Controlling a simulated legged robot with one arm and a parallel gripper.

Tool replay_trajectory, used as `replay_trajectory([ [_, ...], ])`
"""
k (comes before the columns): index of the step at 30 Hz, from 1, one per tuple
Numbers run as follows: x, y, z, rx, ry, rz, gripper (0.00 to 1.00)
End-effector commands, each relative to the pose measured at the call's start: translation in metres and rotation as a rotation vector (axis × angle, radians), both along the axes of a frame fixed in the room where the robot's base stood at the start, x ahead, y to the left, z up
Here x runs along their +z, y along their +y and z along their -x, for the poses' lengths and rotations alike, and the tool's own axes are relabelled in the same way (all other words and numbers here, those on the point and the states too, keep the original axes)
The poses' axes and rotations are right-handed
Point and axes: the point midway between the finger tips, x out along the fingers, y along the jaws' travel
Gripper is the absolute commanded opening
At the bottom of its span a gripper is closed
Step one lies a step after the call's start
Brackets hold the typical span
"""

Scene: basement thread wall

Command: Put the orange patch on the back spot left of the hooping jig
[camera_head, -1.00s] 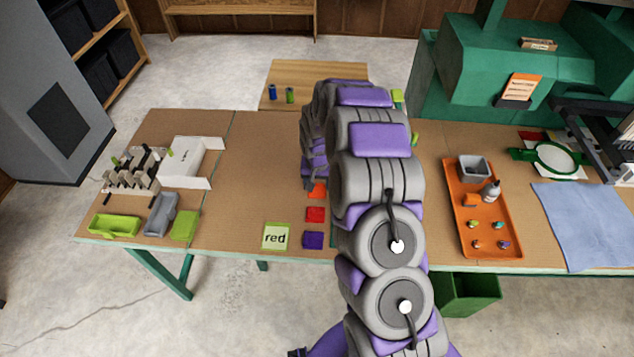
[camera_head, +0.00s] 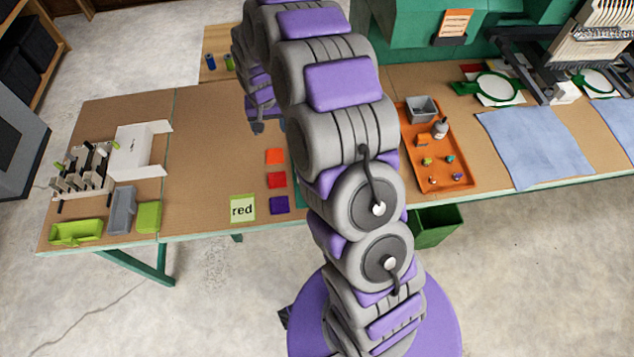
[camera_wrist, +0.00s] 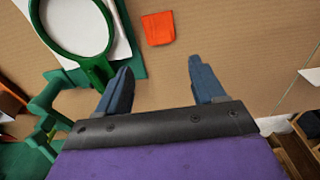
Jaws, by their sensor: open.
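The orange patch (camera_head: 275,156) lies flat on the brown table, at the back of a column with a red patch (camera_head: 277,180) and a purple patch (camera_head: 279,205). In the wrist view the orange patch (camera_wrist: 158,28) lies beyond my fingertips, beside the green round hoop of the hooping jig (camera_wrist: 108,66). My arm hides the jig in the head view. My gripper (camera_wrist: 160,82) is open, with nothing between its fingers. In the head view my gripper (camera_head: 257,127) hangs behind and left of the orange patch, apart from it.
A card reading "red" (camera_head: 242,208) lies left of the purple patch. An orange tray (camera_head: 450,178) with small items stands to the right, beside a blue cloth (camera_head: 535,145). Green trays (camera_head: 76,232) and a white box (camera_head: 137,150) stand at left. The table between is clear.

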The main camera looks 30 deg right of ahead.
Motion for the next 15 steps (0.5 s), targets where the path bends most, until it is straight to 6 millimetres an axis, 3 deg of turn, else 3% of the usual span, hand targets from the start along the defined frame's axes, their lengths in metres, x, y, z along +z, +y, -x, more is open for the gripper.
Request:
replay_trajectory([
  [5,0.035,0.005,0.028,0.036,0.009,-0.006,0.69],
  [15,0.117,0.015,0.14,0.154,0.084,-0.012,0.69],
])
